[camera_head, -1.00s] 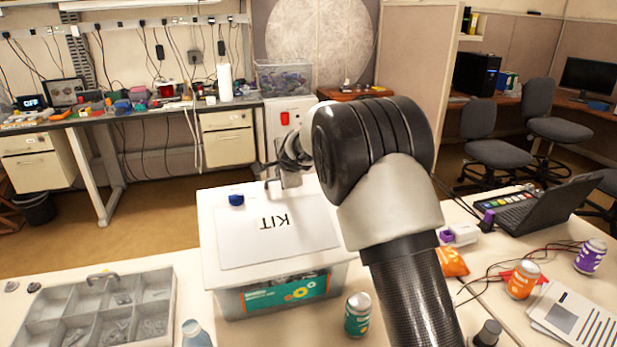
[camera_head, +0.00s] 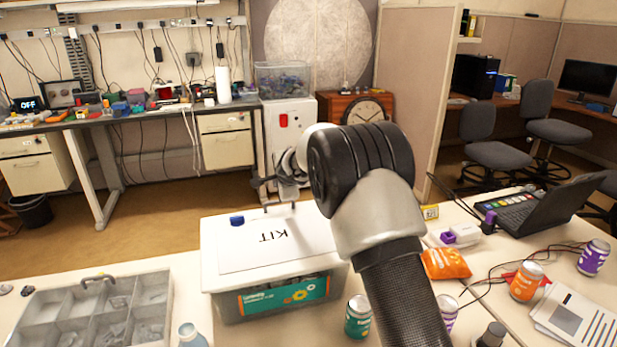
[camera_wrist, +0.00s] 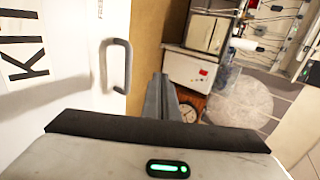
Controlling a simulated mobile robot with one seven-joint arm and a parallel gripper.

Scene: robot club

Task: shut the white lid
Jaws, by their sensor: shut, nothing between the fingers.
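The white lid (camera_head: 213,262), with a sheet marked KIT, lies nearly level over a clear storage bin (camera_head: 230,308) with a green label. Its near edge sits along the bin's front rim; whether a gap is left at the far edge is hidden. A grey handle (camera_wrist: 127,66) stands near the lid's far edge. My gripper (camera_head: 266,184) is shut and empty, at the far side of the lid. In the wrist view my gripper (camera_wrist: 163,85) is just right of the handle and appears apart from it; the lid (camera_wrist: 75,100) fills the left.
A divided grey tray (camera_head: 60,300) lies left of the bin, and a bottle (camera_head: 192,335) and green can (camera_head: 358,318) stand in front. An orange packet (camera_head: 446,263), laptop (camera_head: 545,205) and more cans are on the right. Open floor lies behind.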

